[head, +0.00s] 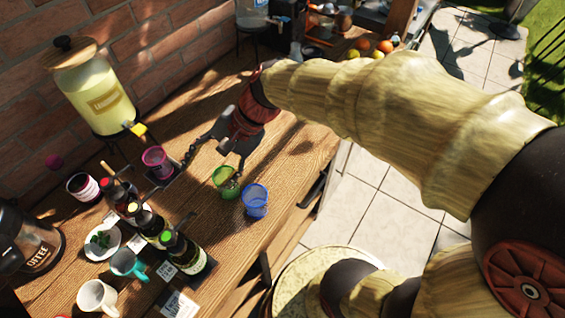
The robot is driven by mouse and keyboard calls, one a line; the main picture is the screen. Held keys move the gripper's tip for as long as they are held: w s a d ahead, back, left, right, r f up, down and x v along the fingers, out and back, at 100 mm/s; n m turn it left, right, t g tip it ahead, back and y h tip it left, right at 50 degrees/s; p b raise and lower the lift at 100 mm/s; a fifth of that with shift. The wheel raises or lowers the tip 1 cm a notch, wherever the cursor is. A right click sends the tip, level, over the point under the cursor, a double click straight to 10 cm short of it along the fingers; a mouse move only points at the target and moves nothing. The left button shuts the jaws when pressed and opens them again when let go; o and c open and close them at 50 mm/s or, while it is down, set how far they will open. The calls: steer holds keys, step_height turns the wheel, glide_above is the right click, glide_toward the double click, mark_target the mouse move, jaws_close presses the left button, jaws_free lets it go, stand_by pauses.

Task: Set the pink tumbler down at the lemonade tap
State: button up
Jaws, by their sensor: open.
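The pink tumbler (155,160) stands upright on a small dark mat (164,179) at the lemonade dispenser. The lemonade dispenser (95,98) is a glass jar of pale yellow drink with a wooden lid. I cannot tell whether the tumbler is exactly under the spout. My gripper (208,150) is open and to the right of the tumbler, apparently apart from it. Its fingertips are small and partly in shadow.
A green tumbler (225,182) and a blue tumbler (255,201) stand close in front of my gripper. Several dark bottles (182,252), mugs (97,297), a plate of leaves (101,241) and a coffee pot (28,243) crowd the lower left. A brick wall stands behind.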

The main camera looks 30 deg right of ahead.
steer(key=s+d+r+n+t+h, duration=0.3)
steer(key=s+d+r+n+h, duration=0.2)
steer(key=d, duration=0.9)
steer(key=s+n+h, duration=0.2)
steer(key=s+n, duration=0.2)
steer(key=s, duration=0.1)
steer(key=shift+n+t, duration=0.3)
steer(key=shift+t, duration=0.1)
